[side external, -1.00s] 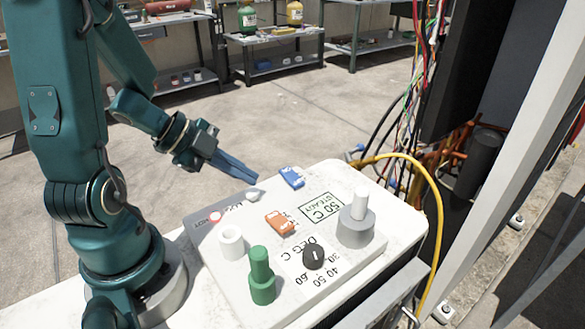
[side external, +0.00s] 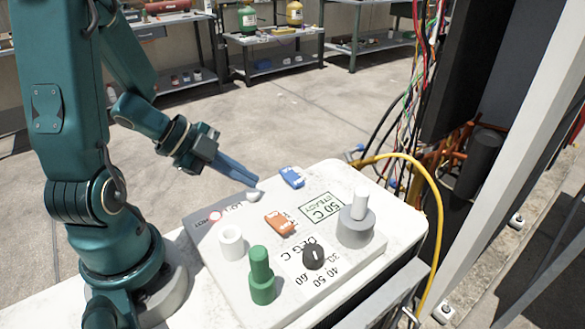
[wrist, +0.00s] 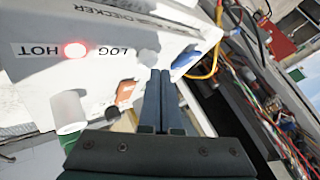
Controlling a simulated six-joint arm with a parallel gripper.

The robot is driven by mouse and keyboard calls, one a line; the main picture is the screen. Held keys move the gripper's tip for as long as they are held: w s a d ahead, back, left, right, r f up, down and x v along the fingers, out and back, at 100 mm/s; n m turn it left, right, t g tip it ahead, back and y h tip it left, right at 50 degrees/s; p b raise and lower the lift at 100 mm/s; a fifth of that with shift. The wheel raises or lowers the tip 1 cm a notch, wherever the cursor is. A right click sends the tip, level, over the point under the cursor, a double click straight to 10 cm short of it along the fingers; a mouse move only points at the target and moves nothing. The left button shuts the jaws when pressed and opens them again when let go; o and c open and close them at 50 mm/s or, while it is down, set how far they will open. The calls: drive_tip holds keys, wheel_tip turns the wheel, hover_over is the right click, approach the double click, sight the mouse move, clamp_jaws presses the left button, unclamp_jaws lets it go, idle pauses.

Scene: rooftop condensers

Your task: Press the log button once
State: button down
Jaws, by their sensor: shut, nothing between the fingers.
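The log button (side external: 253,195) is a pale grey rounded knob on the white control box (side external: 330,180), beside the LOG label. It also shows in the wrist view (wrist: 147,57), just left of the fingertips. My gripper (side external: 256,184) is shut and empty, its blue fingers pointing down at the box beside the button. In the wrist view the closed fingers (wrist: 160,74) end next to the button. I cannot tell whether the tips touch it. A round red HOT lamp (wrist: 75,50) glows on the same label strip.
A yellow cable (side external: 437,205) arches at right.

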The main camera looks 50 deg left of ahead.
drive_tip(key=shift+f, duration=0.7)
idle(0.8)
drive_tip(key=shift+r, duration=1.05)
drive_tip(key=shift+r, duration=2.5)
drive_tip(key=shift+d, duration=0.1)
